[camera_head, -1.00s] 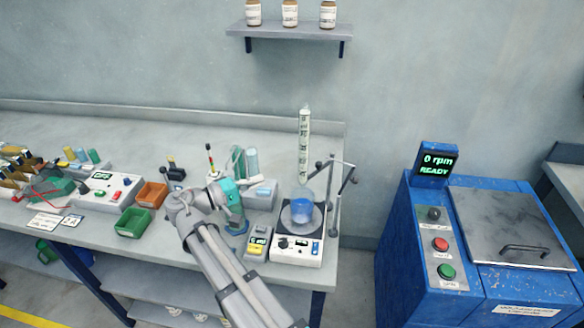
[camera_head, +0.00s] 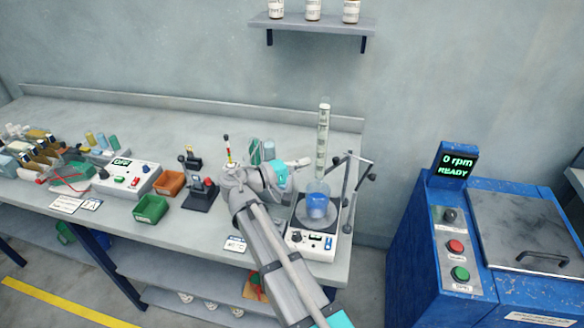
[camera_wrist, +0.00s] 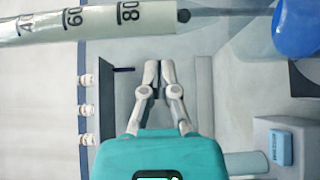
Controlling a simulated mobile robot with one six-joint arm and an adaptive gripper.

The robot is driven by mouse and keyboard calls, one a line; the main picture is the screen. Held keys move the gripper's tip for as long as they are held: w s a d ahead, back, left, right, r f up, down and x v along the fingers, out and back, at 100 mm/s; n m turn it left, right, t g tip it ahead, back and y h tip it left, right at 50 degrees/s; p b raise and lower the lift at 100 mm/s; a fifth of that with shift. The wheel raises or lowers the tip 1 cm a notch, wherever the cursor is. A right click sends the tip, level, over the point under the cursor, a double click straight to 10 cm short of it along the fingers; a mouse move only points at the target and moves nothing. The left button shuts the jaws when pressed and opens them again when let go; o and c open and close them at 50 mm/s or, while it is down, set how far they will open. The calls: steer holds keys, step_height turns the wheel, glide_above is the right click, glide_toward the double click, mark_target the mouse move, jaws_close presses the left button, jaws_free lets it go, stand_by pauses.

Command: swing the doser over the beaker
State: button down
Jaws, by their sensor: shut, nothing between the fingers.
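The doser, a clear graduated tube (camera_head: 323,140), stands upright on a jointed stand above the stirrer plate. The beaker (camera_head: 317,206) holds blue liquid and sits on the white stirrer (camera_head: 312,242). In the head view the tube lines up above the beaker, but I cannot tell if it is exactly over it. My gripper (camera_head: 306,162) is shut and empty, just left of the tube's lower part. In the wrist view my fingertips (camera_wrist: 159,66) are close together below the doser (camera_wrist: 95,22); the beaker's blue part (camera_wrist: 298,28) is at the upper right.
The stand's dark rods (camera_head: 350,190) rise right of the stirrer. A black-and-red device (camera_head: 201,192), green bin (camera_head: 150,208) and orange bin (camera_head: 168,183) lie to the left. A blue machine (camera_head: 425,230) stands right of the bench. A shelf (camera_head: 313,22) hangs above.

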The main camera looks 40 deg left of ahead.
steer(key=shift+w+d, duration=0.2)
steer(key=shift+w, duration=0.45)
steer(key=shift+s+d, duration=0.25)
steer(key=shift+d, duration=0.35)
